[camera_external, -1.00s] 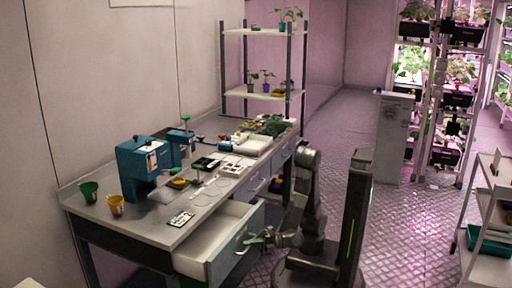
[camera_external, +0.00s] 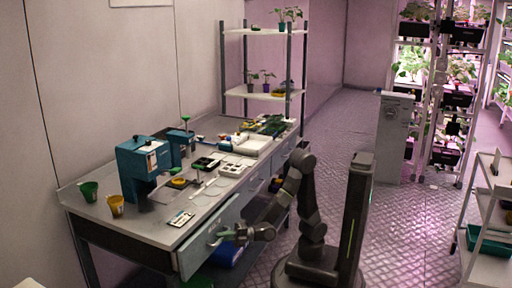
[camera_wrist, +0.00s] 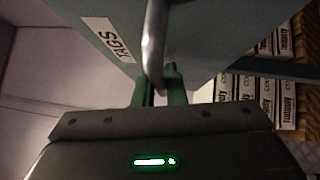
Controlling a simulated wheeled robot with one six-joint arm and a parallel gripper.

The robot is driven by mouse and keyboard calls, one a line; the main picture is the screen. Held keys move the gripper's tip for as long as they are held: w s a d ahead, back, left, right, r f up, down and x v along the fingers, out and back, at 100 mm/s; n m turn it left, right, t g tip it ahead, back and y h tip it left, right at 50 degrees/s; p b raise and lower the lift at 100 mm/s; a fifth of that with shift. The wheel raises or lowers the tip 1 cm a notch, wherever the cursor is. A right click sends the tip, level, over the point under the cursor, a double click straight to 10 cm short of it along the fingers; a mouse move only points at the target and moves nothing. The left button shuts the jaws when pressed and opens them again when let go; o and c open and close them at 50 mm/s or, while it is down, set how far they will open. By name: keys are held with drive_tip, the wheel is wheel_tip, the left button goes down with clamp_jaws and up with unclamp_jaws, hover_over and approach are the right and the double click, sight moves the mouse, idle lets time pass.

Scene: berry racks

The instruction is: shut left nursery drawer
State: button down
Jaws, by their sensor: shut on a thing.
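The left drawer (camera_external: 196,256) is in the front of the long grey bench. My gripper (camera_external: 222,235) is at this drawer's metal handle. In the wrist view, the curved handle (camera_wrist: 153,40) runs down between the green fingers of my gripper (camera_wrist: 161,88), which are shut on it. The drawer front (camera_wrist: 200,30) fills the upper part of that view and carries a white label (camera_wrist: 108,38) with dark letters, partly readable as "AGS".
The bench top (camera_external: 150,225) holds a teal machine (camera_external: 138,170), a green cup (camera_external: 89,191), a yellow cup (camera_external: 116,205) and small trays. A blue bin (camera_external: 228,254) stands under the bench. Labelled boxes (camera_wrist: 285,85) show in the wrist view. Open floor (camera_external: 400,230) lies to the right.

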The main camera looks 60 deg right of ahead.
drive_tip(key=c, duration=1.5)
unclamp_jaws()
drive_tip(key=p+v, duration=0.2)
drive_tip(key=v, duration=1.1)
drive_tip(key=shift+s+d, duration=0.25)
drive_tip(key=shift+d, duration=0.05)
